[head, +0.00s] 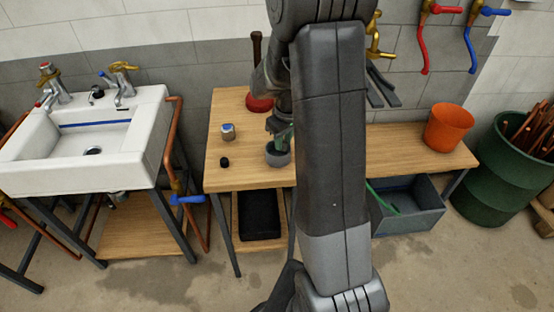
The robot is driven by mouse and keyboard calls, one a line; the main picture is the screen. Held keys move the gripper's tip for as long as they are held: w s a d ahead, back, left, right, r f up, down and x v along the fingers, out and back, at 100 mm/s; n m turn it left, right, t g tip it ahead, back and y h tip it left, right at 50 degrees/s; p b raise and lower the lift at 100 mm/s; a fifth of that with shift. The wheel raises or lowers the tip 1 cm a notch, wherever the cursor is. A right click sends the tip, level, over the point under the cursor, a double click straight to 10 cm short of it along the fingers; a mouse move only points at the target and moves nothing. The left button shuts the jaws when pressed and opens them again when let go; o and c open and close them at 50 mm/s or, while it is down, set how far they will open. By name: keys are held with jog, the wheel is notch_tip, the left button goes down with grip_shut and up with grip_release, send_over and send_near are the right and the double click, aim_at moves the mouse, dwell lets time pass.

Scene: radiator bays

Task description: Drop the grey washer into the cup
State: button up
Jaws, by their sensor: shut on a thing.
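A small grey cup (278,158) stands on the wooden bench, left of my arm. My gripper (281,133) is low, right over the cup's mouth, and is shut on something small. The held thing is too small and too hidden to make out clearly; no grey washer shows anywhere else on the bench. A greenish patch shows between the gripper and the cup's rim. I cannot tell whether the fingertips are above the rim or inside it. My arm hides the bench just right of the cup.
On the bench (230,180) are a blue-topped tin (228,132), a small black piece (224,162), a red-based plunger (259,103) and an orange pot (449,127). A white sink (140,150) stands left, a green barrel (500,180) right. A grey bin (408,212) sits under the bench.

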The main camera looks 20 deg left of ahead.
jog(key=shift+f, duration=0.45)
jog(key=o, duration=1)
jog(key=shift+o, duration=0.2)
notch_tip(320, 180, up, 14)
jog(key=d, duration=0.1)
jog(key=shift+s+d, duration=0.25)
jog(key=shift+s, duration=0.1)
jog(key=shift+f, duration=0.2)
